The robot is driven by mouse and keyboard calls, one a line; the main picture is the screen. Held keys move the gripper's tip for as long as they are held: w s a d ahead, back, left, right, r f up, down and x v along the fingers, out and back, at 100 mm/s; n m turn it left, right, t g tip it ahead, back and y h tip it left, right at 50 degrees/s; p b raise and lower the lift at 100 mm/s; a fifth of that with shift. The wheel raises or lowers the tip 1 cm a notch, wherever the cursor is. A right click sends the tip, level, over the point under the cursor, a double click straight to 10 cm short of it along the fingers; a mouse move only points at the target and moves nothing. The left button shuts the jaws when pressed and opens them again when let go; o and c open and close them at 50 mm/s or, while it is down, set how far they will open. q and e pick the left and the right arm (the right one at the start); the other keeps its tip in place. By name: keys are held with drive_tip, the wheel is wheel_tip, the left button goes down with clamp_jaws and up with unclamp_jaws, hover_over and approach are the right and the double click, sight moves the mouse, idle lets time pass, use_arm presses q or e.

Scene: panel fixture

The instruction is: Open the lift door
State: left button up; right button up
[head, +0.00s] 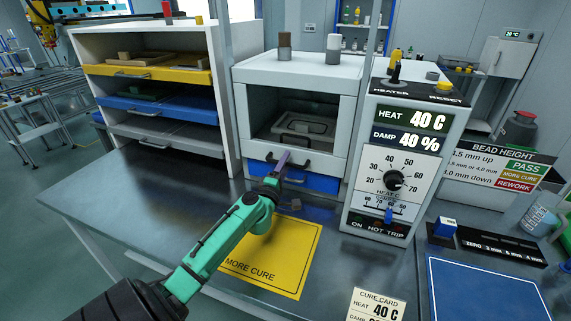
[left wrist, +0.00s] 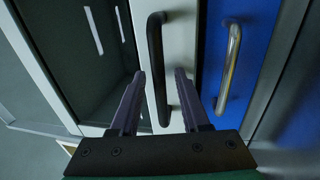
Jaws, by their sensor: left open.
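The lift door is the front of the white cabinet (head: 300,68). It has a dark, see-through pane above a white bottom rail with a black bar handle (head: 293,160). The door looks down and shut. My left gripper (head: 284,160) is at the front of this rail, its fingers pointing at it. In the left wrist view, the black handle (left wrist: 156,60) runs between the two open fingers (left wrist: 160,75), with a gap visible on each side. Whether the fingertips reach past the bar is hard to tell. My right gripper is in neither view.
A blue drawer (head: 310,184) with a metal handle (left wrist: 229,65) sits just below the rail. A control box (head: 400,150) stands close on the right, a drawer rack (head: 150,90) on the left. A yellow mat (head: 285,262) lies on the table beneath my arm.

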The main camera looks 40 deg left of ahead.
use_arm(q)
clamp_jaws()
drive_tip(key=shift+f, duration=0.1)
idle(1.2)
